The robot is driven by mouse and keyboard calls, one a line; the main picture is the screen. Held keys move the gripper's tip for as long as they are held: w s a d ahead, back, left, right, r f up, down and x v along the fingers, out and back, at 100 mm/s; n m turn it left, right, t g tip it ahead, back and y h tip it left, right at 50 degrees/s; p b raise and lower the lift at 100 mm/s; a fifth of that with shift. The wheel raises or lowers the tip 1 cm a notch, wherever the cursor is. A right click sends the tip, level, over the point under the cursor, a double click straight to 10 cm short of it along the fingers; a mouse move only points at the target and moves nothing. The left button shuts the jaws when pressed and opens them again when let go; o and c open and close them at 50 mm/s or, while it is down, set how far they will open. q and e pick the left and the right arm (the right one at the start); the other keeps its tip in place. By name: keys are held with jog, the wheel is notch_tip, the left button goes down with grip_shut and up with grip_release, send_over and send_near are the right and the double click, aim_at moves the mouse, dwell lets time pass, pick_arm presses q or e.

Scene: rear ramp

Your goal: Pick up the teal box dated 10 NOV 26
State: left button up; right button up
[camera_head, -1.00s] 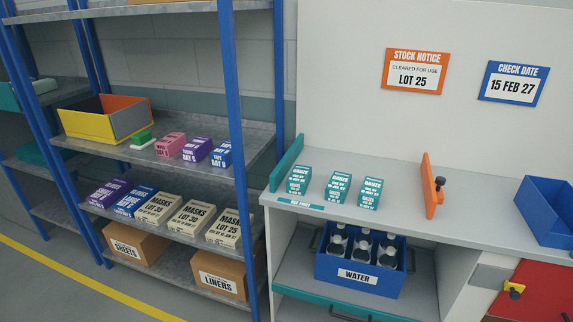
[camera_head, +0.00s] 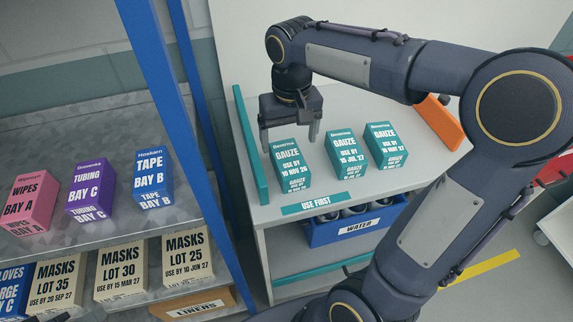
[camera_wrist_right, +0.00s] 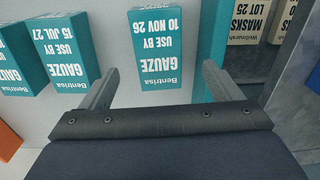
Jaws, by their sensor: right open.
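The teal gauze box dated 10 NOV 26 (camera_head: 290,167) stands at the left of a row of teal gauze boxes on the white counter. My right gripper (camera_head: 290,143) is open just behind and above it in the head view. In the right wrist view, this box (camera_wrist_right: 156,48) shows upside down ahead of the open jaws (camera_wrist_right: 158,82), between the two finger lines. I see no contact. Two similar boxes stand to its right: one dated 15 JUL 27 (camera_head: 346,156) and one dated 10 MAY 27 (camera_head: 386,146). My left gripper is not in view.
A teal upright divider (camera_head: 250,150) stands left of the box. A "USE FIRST" label (camera_head: 320,203) is on the counter's front edge. An orange divider (camera_head: 440,122) stands to the right. A blue post (camera_head: 178,125) and shelves with boxes are at left.

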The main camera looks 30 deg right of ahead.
aim_at(289, 158)
jog(key=shift+w+f, duration=0.3)
jog(key=shift+w, duration=0.2)
jog(key=f, duration=0.7)
jog(key=shift+s+d+f, duration=0.1)
jog(key=shift+s+f, duration=0.1)
jog(key=shift+s, duration=0.15)
jog(key=c, duration=1.1)
jog(key=shift+c, duration=0.4)
jog(key=shift+r, duration=0.2)
